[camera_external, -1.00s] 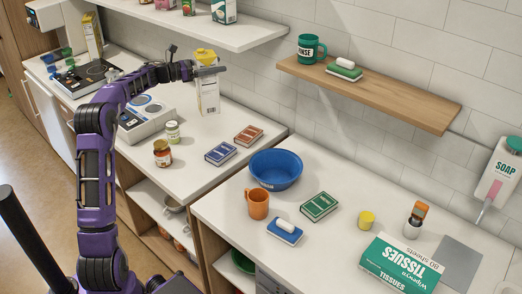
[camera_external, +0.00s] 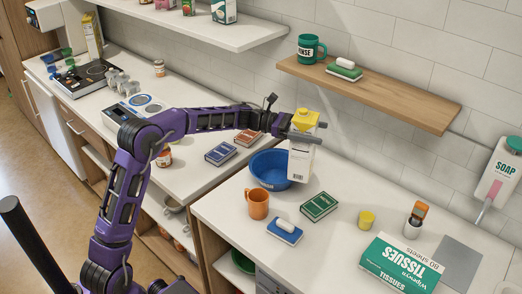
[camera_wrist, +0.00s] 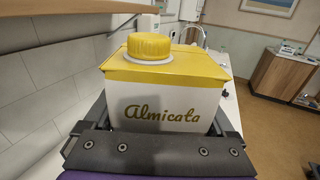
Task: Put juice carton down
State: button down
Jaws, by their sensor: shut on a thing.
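The juice carton (camera_external: 301,162) is white with a yellow top and cap. It is upright in my gripper (camera_external: 305,137), which is shut on it near its top. In the external view it shows in front of the right part of the blue basin (camera_external: 268,168), above the right counter (camera_external: 345,260). I cannot tell whether its base touches anything. In the wrist view the carton (camera_wrist: 165,105) faces the camera with the word "Almicata", between the two fingers.
A yellow cup (camera_external: 367,219) and a tissue box (camera_external: 400,263) stand further right. A wooden shelf (camera_external: 370,92) hangs on the wall above the counter.

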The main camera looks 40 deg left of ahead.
jog(key=s+d+f+m+g+h+b, duration=0.1)
jog(key=s+d+m+g, duration=0.1)
jog(key=s+d, duration=0.35)
jog(key=s+d+f+m+g, duration=0.1)
jog(key=s+d+g, duration=0.1)
jog(key=d, duration=0.6)
jog(key=s+d+f+m+g+h+b, duration=0.1)
jog(key=s+d+f+m+g, duration=0.2)
jog(key=d, duration=0.4)
notch_tip(320, 180, down, 9)
jog(key=s+n+b, duration=0.1)
jog(key=shift+d+r+b, duration=0.15)
jog(key=shift+d+b, duration=0.05)
jog(key=shift+b, duration=0.1)
jog(key=shift+f, duration=0.2)
grip_release()
jog(key=shift+f, duration=0.1)
